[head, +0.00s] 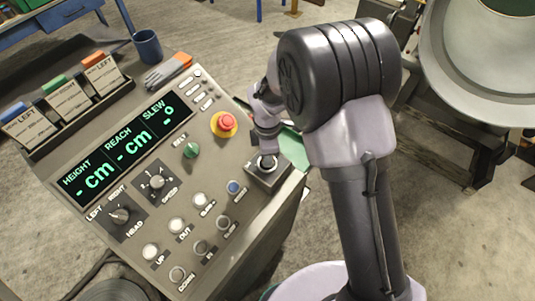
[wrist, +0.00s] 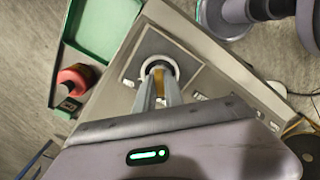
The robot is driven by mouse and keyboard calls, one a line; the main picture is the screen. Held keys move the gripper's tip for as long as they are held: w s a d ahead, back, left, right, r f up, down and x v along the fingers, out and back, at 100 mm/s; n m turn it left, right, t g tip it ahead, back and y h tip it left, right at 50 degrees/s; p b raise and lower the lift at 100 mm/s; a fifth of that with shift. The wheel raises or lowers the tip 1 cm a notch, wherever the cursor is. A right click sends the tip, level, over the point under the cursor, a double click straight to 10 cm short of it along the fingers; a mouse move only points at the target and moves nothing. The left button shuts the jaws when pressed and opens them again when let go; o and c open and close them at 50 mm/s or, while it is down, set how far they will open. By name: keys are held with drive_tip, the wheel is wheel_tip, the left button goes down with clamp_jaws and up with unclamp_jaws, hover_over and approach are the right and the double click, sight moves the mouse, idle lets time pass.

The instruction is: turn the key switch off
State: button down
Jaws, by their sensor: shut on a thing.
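The key switch (head: 268,163) sits on a raised plate at the near right corner of the control console, with a pale ring around it. In the wrist view the pale ring (wrist: 172,66) shows on a dark square plate. My gripper (wrist: 160,80) points down at the switch, its fingers closed on a narrow brass-coloured key (wrist: 159,84) between them. In the head view my gripper (head: 265,150) is right over the switch, and my arm hides part of it. The key's exact angle and the switch markings are not readable.
The display (head: 125,150) shows dashes. Several round buttons line the console's near side. A green tray (wrist: 95,32) lies beside the console.

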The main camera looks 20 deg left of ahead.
idle(0.3)
drive_tip(key=c, duration=1.5)
unclamp_jaws()
drive_tip(key=shift+o, duration=0.2)
wheel_tip(320, 180, up, 18)
drive_tip(key=p, duration=0.3)
drive_tip(key=shift+f, duration=0.25)
